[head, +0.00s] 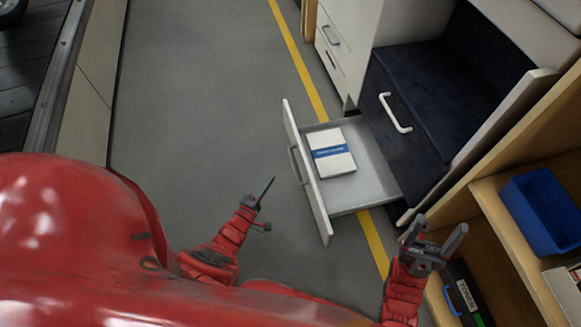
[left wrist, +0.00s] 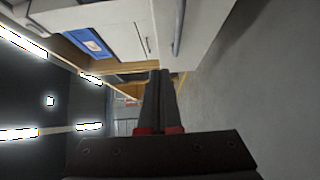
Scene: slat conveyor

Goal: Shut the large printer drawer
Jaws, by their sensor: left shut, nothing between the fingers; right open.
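The large drawer (head: 375,175) stands pulled out of the white cabinet, low over the floor. Its white front (head: 306,175) carries a grey bar handle (head: 298,165). A white paper pack with a blue band (head: 332,152) lies inside. My left gripper (head: 270,183) is shut and empty, left of the drawer front and apart from it. In the left wrist view its fingers (left wrist: 160,75) are together, with a white panel and a grey bar handle (left wrist: 178,28) ahead. My right gripper (head: 438,232) is open and empty, to the right of the drawer near the wooden shelf.
A dark navy compartment with a white handle (head: 395,113) is beside the drawer. A wooden shelf (head: 495,210) with a blue bin (head: 545,210) stands at right. The conveyor edge (head: 65,75) runs at far left. Grey floor (head: 200,100) left of the drawer is clear.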

